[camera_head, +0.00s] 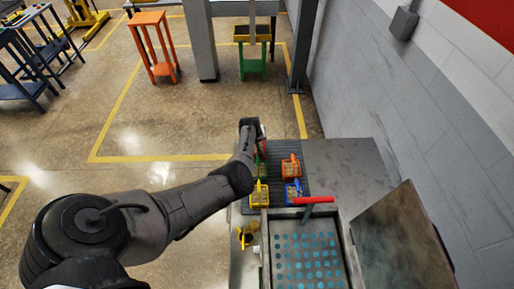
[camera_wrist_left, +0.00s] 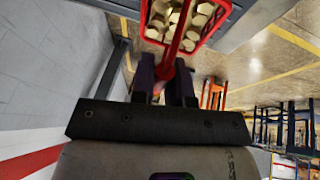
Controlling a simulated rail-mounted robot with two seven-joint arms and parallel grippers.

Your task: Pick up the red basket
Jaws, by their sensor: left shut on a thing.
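The red basket (camera_wrist_left: 148,35) fills the top of the left wrist view, with several pale round pieces inside. Its red handle runs down between the fingers of my left gripper (camera_wrist_left: 165,82), which is shut on it. In the head view my left gripper (camera_head: 254,128) is at the far edge of the dark ribbed mat, and mostly hides the red basket; only a sliver of red (camera_head: 262,146) shows. I cannot tell from these views whether the basket touches the mat. My right gripper is not in view.
An orange basket (camera_head: 291,168), a yellow basket (camera_head: 258,196), a blue basket (camera_head: 293,192) and a partly hidden green one (camera_head: 261,171) stand close by on the mat (camera_head: 318,180). An open box with a perforated plate (camera_head: 308,262) is nearer.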

